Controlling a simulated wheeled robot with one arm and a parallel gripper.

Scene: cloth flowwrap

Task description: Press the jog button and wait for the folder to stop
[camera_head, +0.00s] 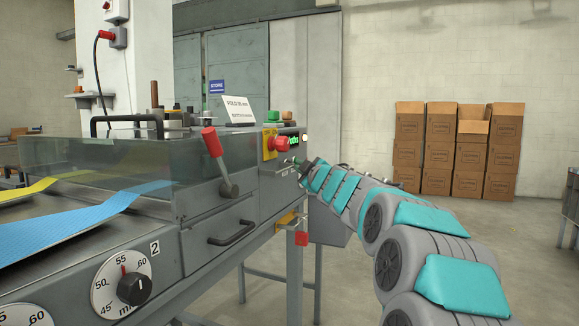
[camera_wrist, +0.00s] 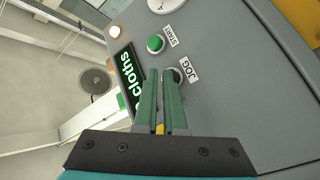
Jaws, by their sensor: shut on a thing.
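The folder machine (camera_head: 265,190) fills the left and middle of the head view, with a grey control panel at its right end. In the wrist view, the jog button (camera_wrist: 178,74) is a dark round button beside the JOG label (camera_wrist: 189,69), partly hidden by a fingertip. My gripper (camera_wrist: 162,72) has its two green fingers close together, tips at the button; I cannot tell whether they touch it. A small yellow patch (camera_wrist: 160,129) shows between the fingers; what they hold is unclear. In the head view my gripper (camera_head: 304,166) is at the panel, largely hidden by my arm.
A red stop knob (camera_head: 280,144) and a red-handled lever (camera_head: 213,145) stick out nearby. Stacked cartons (camera_head: 455,150) stand at the back wall, with open floor before them.

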